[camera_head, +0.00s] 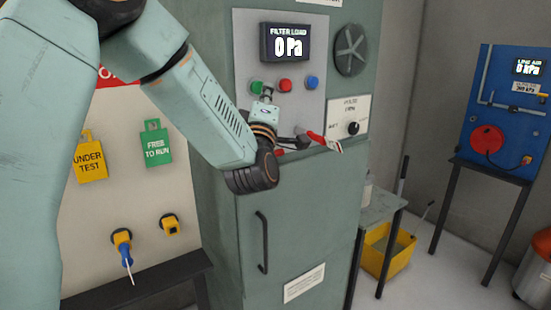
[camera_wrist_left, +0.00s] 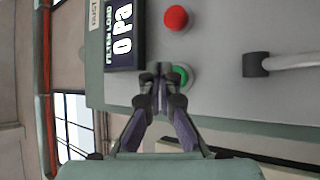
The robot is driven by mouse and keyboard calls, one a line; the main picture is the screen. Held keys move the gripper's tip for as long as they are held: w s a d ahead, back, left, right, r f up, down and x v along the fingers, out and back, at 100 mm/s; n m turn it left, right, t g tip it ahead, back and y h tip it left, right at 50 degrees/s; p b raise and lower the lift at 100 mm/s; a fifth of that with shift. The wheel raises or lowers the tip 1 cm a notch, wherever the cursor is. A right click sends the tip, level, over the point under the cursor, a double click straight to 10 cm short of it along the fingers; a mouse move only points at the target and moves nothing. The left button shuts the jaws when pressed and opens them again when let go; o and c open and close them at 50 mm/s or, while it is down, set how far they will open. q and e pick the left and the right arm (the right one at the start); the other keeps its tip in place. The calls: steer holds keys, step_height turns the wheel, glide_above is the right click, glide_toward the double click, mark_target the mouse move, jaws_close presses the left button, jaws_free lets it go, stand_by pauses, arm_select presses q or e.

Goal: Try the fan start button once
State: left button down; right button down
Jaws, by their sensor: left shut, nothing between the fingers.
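A grey panel (camera_head: 240,50) on the green cabinet carries a green button (camera_head: 257,87), a red button (camera_head: 285,85) and a blue button (camera_head: 312,82) in a row. No label naming the fan start shows. My left gripper (camera_head: 266,94) is shut and empty, with its tips at the green button. In the left wrist view the shut fingertips (camera_wrist_left: 158,74) partly cover the green button (camera_wrist_left: 181,76); whether they touch it, I cannot tell. The red button (camera_wrist_left: 176,18) is clear of them. My right gripper is not in view.
A display (camera_head: 285,42) above the buttons reads FILTER LOAD 0 Pa. A red-handled lever (camera_head: 322,140) sticks out below right of the buttons, close to my left wrist. A black knob (camera_head: 353,128) and a round grey handwheel (camera_head: 351,50) are at the right.

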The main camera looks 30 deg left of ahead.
arm_select(q)
steer(key=shift+w+d, duration=0.1)
steer(key=shift+d, duration=0.05)
stand_by(0.3)
steer(key=shift+a, duration=0.6)
steer(key=shift+w+d, duration=0.1)
steer(key=shift+w, duration=0.05)
steer(key=shift+a, duration=0.25)
